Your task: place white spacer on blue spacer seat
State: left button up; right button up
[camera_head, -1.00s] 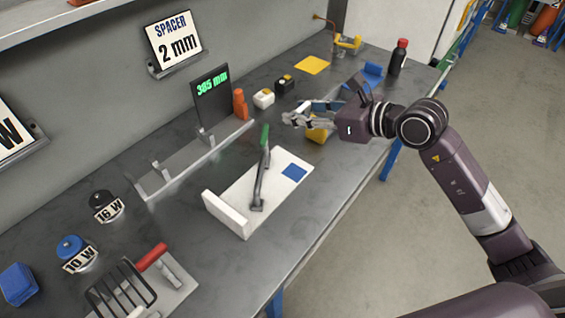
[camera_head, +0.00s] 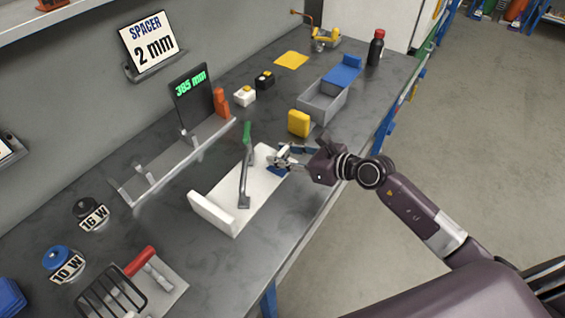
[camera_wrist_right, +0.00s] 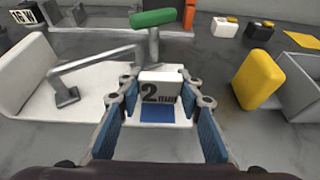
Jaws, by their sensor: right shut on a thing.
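The white spacer (camera_wrist_right: 160,88), marked 2 mm, is between the fingers of my right gripper (camera_head: 283,158); the same gripper (camera_wrist_right: 160,95) fills the middle of the right wrist view. It is shut on the spacer. The blue spacer seat (camera_wrist_right: 158,114) is a flat square on the white fixture (camera_head: 218,205), partly covered by the gripper in the head view (camera_head: 276,169). In the wrist view the spacer appears over the far part of the seat; I cannot tell whether they touch. My left gripper is not in view.
A green-handled lever (camera_head: 246,165) stands on the fixture beside the gripper. A yellow block (camera_head: 299,123) and a grey bin (camera_head: 318,106) with a blue part are just behind it. A measuring rail (camera_head: 190,150) with a display lies behind the fixture. The bench front edge is clear.

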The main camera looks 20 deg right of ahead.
notch_tip(320, 180, down, 3)
jog(key=shift+f, duration=0.15)
jog(key=shift+f+b, duration=0.15)
jog(key=shift+b, duration=0.2)
jog(key=o, duration=0.8)
jog(key=shift+o, duration=0.2)
jog(key=shift+r, duration=0.2)
jog(key=b+v, duration=0.1)
jog(key=v, duration=0.9)
jog(key=shift+s+d, duration=0.2)
jog(key=shift+s, duration=0.1)
jog(key=shift+s+d+r, duration=0.35)
jog(key=shift+s+r, duration=0.05)
jog(key=shift+r, duration=0.05)
